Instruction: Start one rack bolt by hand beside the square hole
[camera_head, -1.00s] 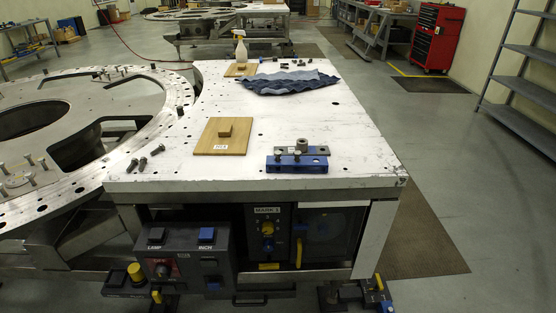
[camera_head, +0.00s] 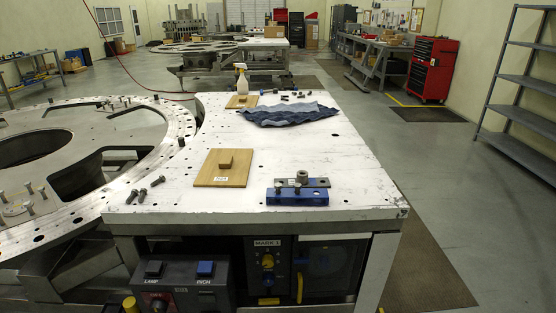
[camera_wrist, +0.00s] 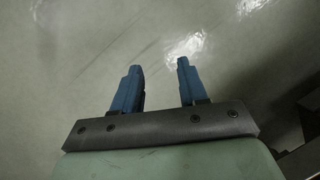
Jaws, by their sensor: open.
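Several dark bolts lie loose at the near left corner of the white table; one bolt (camera_head: 158,181) is the nearest to the table's middle. More bolts (camera_head: 33,198) stand upright on the turret plate (camera_head: 160,150) at the left, which has many round holes along its rim. A square hole cannot be made out in these views. My gripper (camera_wrist: 160,82) shows only in the wrist view. Its two blue fingers are apart with nothing between them, over bare grey floor. It is not seen near any bolt.
On the white table (camera_head: 310,150) are a wooden board with a block (camera_head: 222,168), a blue fixture with a grey bar (camera_head: 297,192), a blue cloth (camera_head: 290,114) and a spray bottle (camera_head: 241,80). A control box (camera_head: 180,280) stands below the front edge. The table's middle is clear.

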